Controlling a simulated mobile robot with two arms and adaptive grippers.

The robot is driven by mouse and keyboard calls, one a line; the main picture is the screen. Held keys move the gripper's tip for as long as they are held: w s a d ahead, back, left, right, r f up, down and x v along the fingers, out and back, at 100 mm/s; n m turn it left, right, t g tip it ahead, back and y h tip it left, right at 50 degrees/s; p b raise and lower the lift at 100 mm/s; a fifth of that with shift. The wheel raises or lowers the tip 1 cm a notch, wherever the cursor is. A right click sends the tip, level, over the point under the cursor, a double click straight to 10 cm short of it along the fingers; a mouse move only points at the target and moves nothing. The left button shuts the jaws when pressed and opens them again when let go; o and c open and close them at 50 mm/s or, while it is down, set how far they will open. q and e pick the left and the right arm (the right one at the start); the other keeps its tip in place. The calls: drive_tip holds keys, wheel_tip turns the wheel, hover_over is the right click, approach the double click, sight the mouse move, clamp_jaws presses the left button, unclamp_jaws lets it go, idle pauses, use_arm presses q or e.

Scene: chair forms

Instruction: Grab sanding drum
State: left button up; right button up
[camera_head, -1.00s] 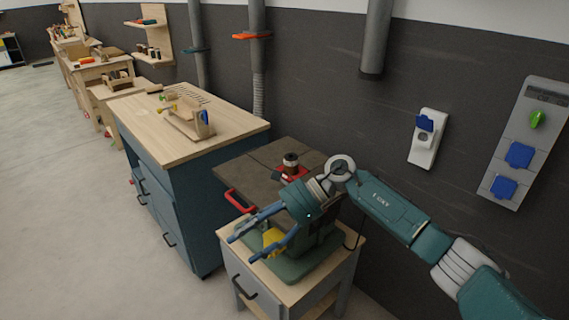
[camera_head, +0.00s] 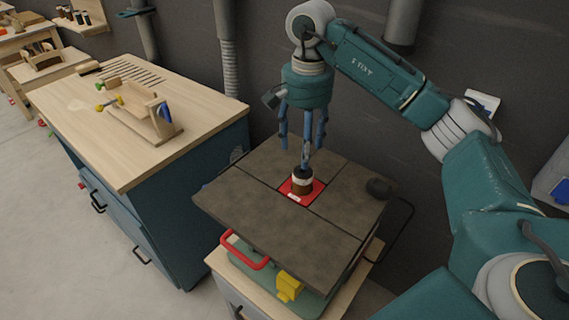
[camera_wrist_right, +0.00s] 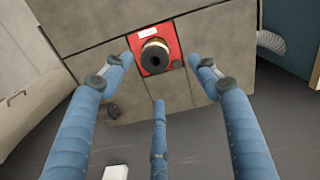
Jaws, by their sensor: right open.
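The sanding drum (camera_head: 302,181), a short brown cylinder with a dark top and a pale band, stands upright on a red plate (camera_head: 315,191) in the middle of the grey machine table (camera_head: 250,207). In the right wrist view the drum (camera_wrist_right: 155,57) shows from above with a dark round centre. My right gripper (camera_head: 303,150) points down just above the drum. Its blue fingers are spread open and empty, and they appear apart from the drum in the wrist view (camera_wrist_right: 160,75). My left gripper is in no view.
A wooden-topped blue cabinet (camera_head: 150,150) with a wooden jig (camera_head: 150,112) stands to the left. A dark round knob (camera_head: 379,188) sits at the table's right side. A red handle (camera_head: 243,252) and a yellow part (camera_head: 289,286) are below the front edge. The wall is close behind.

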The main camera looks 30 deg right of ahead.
sight(304, 175)
drive_tip(key=shift+d+r, duration=0.1)
drive_tip(key=shift+d, duration=0.15)
drive_tip(key=f, duration=0.2)
drive_tip(key=s+f+p, duration=0.1)
drive_tip(key=f, duration=0.1)
drive_tip(key=shift+f, duration=0.15)
drive_tip(key=shift+w+f, duration=0.1)
drive_tip(key=shift+f, duration=0.2)
wheel_tip(304, 175, down, 4)
drive_tip(key=shift+a+f+p, duration=0.1)
drive_tip(key=shift+a+p, duration=0.05)
drive_tip(key=shift+p, duration=1.1)
drive_tip(key=shift+f, duration=0.55)
drive_tip(key=c, duration=1.2)
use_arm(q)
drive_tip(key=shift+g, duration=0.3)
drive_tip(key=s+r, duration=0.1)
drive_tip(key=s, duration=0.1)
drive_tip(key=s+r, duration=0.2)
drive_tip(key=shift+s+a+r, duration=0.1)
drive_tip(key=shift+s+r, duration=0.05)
use_arm(e)
drive_tip(key=shift+c, duration=0.7)
drive_tip(key=shift+w, duration=0.1)
